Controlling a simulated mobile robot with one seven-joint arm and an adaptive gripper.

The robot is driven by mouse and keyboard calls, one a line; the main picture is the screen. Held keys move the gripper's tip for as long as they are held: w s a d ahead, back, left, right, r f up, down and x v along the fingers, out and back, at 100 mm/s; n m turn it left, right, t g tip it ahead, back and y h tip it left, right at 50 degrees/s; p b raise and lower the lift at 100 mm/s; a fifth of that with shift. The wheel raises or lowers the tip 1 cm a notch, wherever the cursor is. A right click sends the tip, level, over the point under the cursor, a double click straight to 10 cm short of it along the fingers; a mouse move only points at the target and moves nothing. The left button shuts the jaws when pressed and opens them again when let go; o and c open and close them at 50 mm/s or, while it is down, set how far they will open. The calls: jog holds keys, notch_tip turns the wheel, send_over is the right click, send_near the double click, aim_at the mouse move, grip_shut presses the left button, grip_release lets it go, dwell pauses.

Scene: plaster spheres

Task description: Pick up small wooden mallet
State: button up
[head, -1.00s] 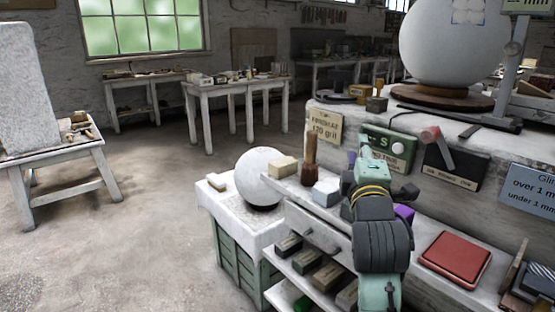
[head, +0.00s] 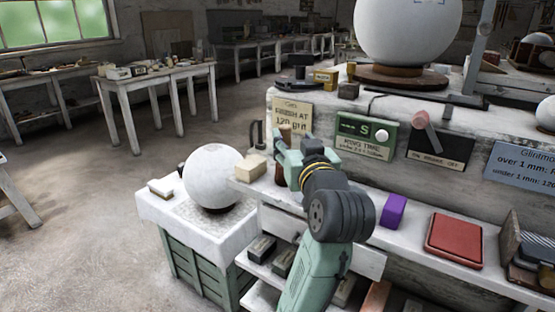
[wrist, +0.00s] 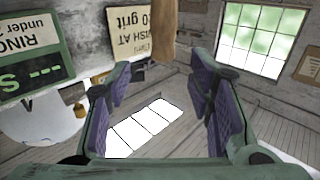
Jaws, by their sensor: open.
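The small wooden mallet (head: 281,174) stands upright near the left end of the white shelf, partly hidden by my gripper (head: 275,144) in the head view. In the wrist view, which is upside down, the brown mallet (wrist: 165,32) hangs in from the top edge. It shows in the gap between the spread fingertips of my gripper (wrist: 160,68), with clear space on both sides. My gripper is open and holds nothing. I cannot tell how far the mallet is beyond the fingertips.
A cream block (head: 250,167) sits just left of the mallet, and a white sphere (head: 213,177) stands on the cloth-covered crate beyond. A grit sign (head: 291,117) and a green display (head: 366,135) are on the wall behind. A purple block (head: 393,210) and red box (head: 454,240) lie right.

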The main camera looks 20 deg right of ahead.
aim_at(286, 129)
jog(key=shift+w, duration=0.95)
jog(key=w, duration=0.1)
jog(key=w+p, duration=0.2)
jog(key=w, duration=0.1)
jog(key=shift+w+d+r, duration=0.1)
jog(key=shift+d+r, duration=0.05)
jog(key=shift+r, duration=0.2)
jog(key=shift+w+d+f, duration=0.1)
jog(key=shift+w, duration=0.5)
jog(key=shift+c, duration=0.4)
grip_shut()
